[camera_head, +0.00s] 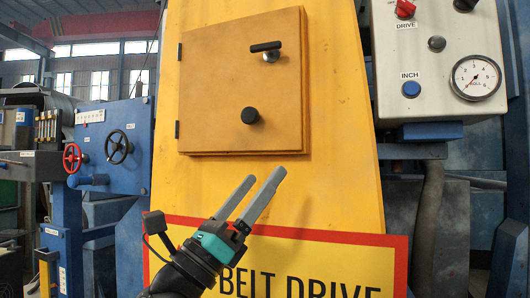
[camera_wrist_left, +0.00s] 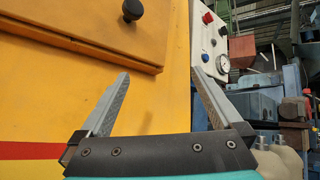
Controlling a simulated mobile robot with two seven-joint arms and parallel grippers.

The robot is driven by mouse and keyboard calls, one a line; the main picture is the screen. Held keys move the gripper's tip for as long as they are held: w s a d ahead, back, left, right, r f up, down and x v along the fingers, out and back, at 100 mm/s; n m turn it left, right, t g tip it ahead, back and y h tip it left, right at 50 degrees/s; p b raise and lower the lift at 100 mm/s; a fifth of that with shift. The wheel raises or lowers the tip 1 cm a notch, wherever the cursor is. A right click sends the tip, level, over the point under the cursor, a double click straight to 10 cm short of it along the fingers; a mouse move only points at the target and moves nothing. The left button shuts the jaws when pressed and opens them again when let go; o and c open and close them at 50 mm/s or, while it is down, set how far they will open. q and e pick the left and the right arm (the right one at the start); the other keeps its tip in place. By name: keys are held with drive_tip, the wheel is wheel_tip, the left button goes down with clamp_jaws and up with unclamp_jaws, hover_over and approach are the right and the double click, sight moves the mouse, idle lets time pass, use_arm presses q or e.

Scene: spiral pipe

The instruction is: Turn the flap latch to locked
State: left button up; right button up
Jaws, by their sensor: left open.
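The flap (camera_head: 243,85) is a yellow panel door on the yellow machine housing, closed, with hinges on its left edge. Its latch (camera_head: 266,49) has a black bar handle on a silver base near the upper right, the bar lying roughly horizontal. A round black knob (camera_head: 250,115) sits lower on the flap; it also shows in the left wrist view (camera_wrist_left: 132,9). My left gripper (camera_head: 260,174) is open and empty, below the flap and apart from it. In the left wrist view my left gripper (camera_wrist_left: 160,82) points up with its fingers spread. My right gripper is not in view.
A white control box (camera_head: 437,60) with a red DRIVE switch, a blue INCH button and a gauge hangs to the right. A BELT DRIVE sign (camera_head: 300,270) is below. Blue machinery (camera_head: 115,145) with handwheels stands left.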

sight(264, 46)
use_arm(q)
drive_tip(key=s+d+r+m+g, duration=0.45)
drive_tip(key=m+g, duration=0.25)
drive_tip(key=m, duration=0.6)
drive_tip(key=s+d+r+m+g, duration=0.45)
drive_tip(key=s+m+g, duration=0.2)
drive_tip(key=m, duration=0.75)
drive_tip(key=s+a+r+m+t+y, duration=0.1)
drive_tip(key=a+r+m+t+y, duration=0.5)
drive_tip(key=a+r+t+y, duration=0.8)
drive_tip(key=shift+g, duration=0.55)
drive_tip(key=p+x, duration=0.1)
drive_tip(key=x, duration=0.4)
drive_tip(key=p+x, duration=0.1)
drive_tip(key=x, duration=0.3)
drive_tip(key=r+p+x, duration=0.1)
drive_tip(key=x, duration=0.4)
drive_tip(key=shift+w+d+r+p, duration=0.1)
drive_tip(key=shift+w+d+p, duration=0.15)
drive_tip(key=shift+p, duration=0.1)
drive_tip(key=shift+c, duration=0.2)
drive_tip(key=c, duration=1.3)
drive_tip(key=shift+o, duration=0.2)
